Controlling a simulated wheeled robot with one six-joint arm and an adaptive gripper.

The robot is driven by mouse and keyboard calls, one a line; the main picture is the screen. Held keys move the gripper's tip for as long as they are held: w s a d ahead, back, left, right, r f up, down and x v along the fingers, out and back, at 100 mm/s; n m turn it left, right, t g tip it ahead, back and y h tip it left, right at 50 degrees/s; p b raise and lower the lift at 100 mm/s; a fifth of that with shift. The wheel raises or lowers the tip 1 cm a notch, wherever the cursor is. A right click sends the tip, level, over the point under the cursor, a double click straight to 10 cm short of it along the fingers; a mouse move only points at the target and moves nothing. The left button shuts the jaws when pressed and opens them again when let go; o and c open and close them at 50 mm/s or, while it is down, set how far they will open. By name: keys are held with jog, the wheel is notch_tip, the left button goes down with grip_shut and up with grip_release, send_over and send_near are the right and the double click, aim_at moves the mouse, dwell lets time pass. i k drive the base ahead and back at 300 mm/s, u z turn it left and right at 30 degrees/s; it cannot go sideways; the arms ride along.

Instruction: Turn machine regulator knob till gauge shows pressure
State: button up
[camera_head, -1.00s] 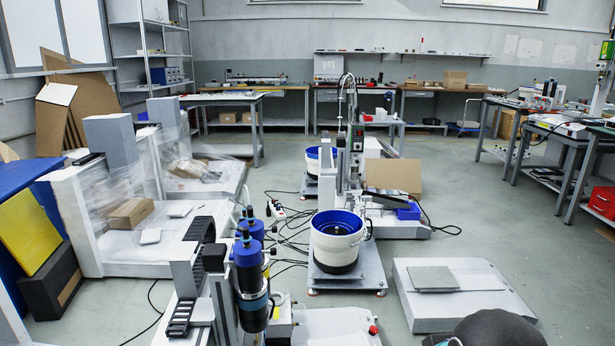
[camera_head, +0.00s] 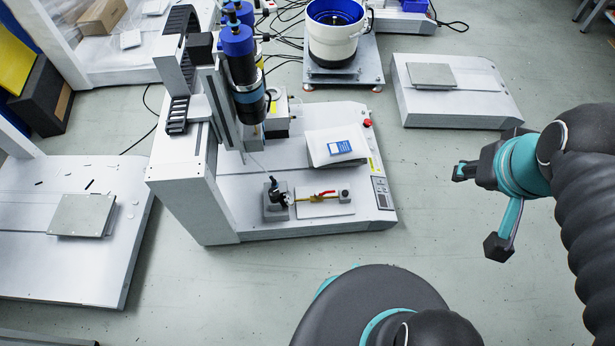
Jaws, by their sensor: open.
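The white gantry screwdriver machine (camera_head: 190,190) stands left of centre, with a blue and black screwdriver column (camera_head: 243,75) over its bed. A small regulator assembly (camera_head: 276,205) with a dark knob-like top stands near the front of the bed. A round dark part (camera_head: 284,199), perhaps the gauge, sits at its side; its reading is too small to tell. A brass line runs right from it to a red-handled valve (camera_head: 323,193). My gripper (camera_head: 482,210) is at the right, its two fingers spread, empty and well apart from the machine.
A papered white box (camera_head: 336,146) and a red button (camera_head: 368,123) are on the machine bed. A blue-rimmed white bowl feeder (camera_head: 335,48) stands behind. Low white platforms lie at left (camera_head: 30,255) and back right (camera_head: 470,98). Floor between my gripper and the machine is clear.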

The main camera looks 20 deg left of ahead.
aim_at(274, 193)
jog(key=z, duration=1.75)
jog(key=k, duration=1)
jog(key=u, duration=2.3)
